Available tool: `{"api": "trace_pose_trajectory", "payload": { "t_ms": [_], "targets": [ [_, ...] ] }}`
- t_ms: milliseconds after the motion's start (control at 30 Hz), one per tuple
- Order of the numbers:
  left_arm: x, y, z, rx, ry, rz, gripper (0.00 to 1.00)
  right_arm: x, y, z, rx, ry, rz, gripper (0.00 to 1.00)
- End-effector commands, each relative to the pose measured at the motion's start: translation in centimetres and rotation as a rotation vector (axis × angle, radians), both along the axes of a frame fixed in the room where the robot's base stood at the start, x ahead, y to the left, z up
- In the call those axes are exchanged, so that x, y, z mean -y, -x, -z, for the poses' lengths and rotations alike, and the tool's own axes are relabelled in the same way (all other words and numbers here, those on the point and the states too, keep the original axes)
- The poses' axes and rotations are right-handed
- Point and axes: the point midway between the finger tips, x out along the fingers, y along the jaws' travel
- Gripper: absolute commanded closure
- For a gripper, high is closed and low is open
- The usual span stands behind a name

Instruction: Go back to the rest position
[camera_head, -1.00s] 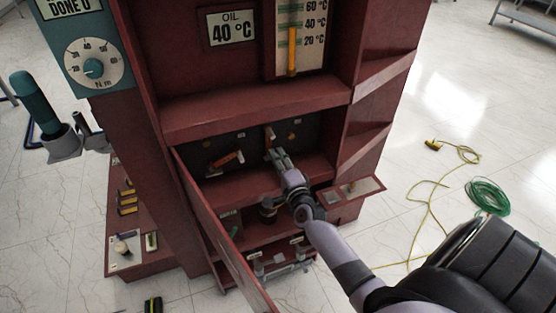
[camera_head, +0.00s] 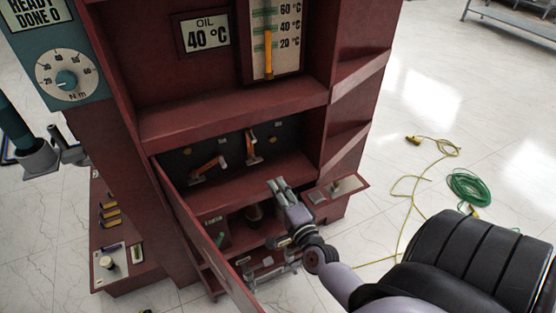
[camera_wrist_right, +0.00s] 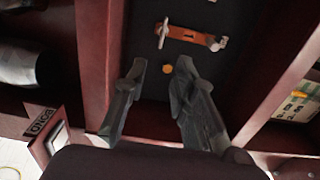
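My right gripper (camera_head: 280,185) is in front of the red cabinet's open compartment, below and apart from the levers inside it. Its two fingers stand apart with nothing between them, as the right wrist view (camera_wrist_right: 163,75) also shows. One orange lever (camera_head: 208,168) lies slanted on the compartment's dark back panel. A second orange lever (camera_head: 250,147) to its right stands nearly upright. One orange lever with a metal pin (camera_wrist_right: 190,36) shows ahead of the fingers in the right wrist view.
The cabinet's open door (camera_head: 205,235) hangs to the left of my right arm. A small side shelf (camera_head: 336,190) sticks out close to the right of the gripper. A yellow cable (camera_head: 412,185) and a green coil (camera_head: 468,187) lie on the floor at right.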

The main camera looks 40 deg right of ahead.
Motion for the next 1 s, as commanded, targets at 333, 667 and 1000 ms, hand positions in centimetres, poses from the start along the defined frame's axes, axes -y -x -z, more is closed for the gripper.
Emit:
{"api": "trace_pose_trajectory", "payload": {
  "t_ms": [333, 667, 1000],
  "targets": [
    [0.0, 0.0, 0.0, 0.0, 0.0, 0.0, 1.0, 0.0, 0.0, 0.0, 0.001, 0.0, 0.0, 0.75],
    [0.1, 0.0, -0.6, 0.0, 0.001, 0.0, 1.0, -1.7, 0.5, 5.8, -0.164, 0.126, -0.057, 0.75],
    [0.1, -0.1, -2.6, 0.001, 0.001, 0.0, 1.0, -9.2, 11.1, 27.3, -0.763, 0.672, -0.488, 0.75]
  ]
}}
